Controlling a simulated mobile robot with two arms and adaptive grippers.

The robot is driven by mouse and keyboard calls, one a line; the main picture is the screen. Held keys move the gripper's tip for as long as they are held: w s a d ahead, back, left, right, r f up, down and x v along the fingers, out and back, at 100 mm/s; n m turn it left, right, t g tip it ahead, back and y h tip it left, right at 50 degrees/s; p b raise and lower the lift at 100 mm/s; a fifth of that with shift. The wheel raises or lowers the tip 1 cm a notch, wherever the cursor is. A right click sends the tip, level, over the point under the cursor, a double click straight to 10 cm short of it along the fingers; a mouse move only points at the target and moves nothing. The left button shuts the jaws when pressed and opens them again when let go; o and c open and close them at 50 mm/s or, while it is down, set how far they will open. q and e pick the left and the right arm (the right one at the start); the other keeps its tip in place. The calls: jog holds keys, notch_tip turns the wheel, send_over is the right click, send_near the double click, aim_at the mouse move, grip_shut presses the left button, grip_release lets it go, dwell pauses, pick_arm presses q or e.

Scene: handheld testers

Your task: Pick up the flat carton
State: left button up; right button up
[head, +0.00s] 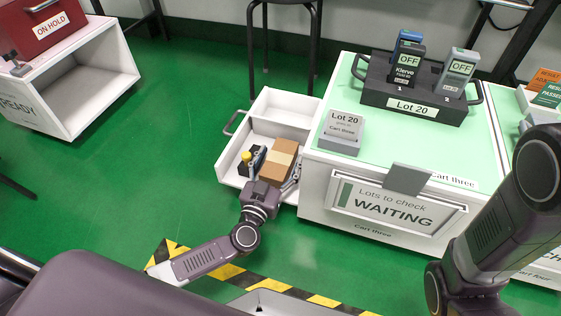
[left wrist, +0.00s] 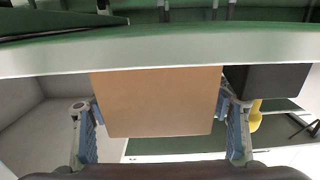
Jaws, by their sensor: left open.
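The flat carton (head: 284,152), a brown box with a paler band, sits in the open white drawer at the side of the waiting cart. In the left wrist view the carton (left wrist: 157,100) shows as a plain brown face between the two fingers. My left gripper (head: 272,172) is open at the carton's near end, with one finger on each side of it. I cannot tell whether the fingers touch it. The gripper hides the carton's lower near part. My right arm shows at the right, but its gripper is out of view.
A dark item with a yellow knob (head: 246,156) stands left of the carton in the drawer (head: 290,105). The cart (head: 312,190) borders it on the right.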

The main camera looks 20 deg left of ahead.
pick_arm(q)
jog(key=shift+c, duration=0.6)
jog(key=c, duration=1.3)
jog(key=shift+r, duration=0.15)
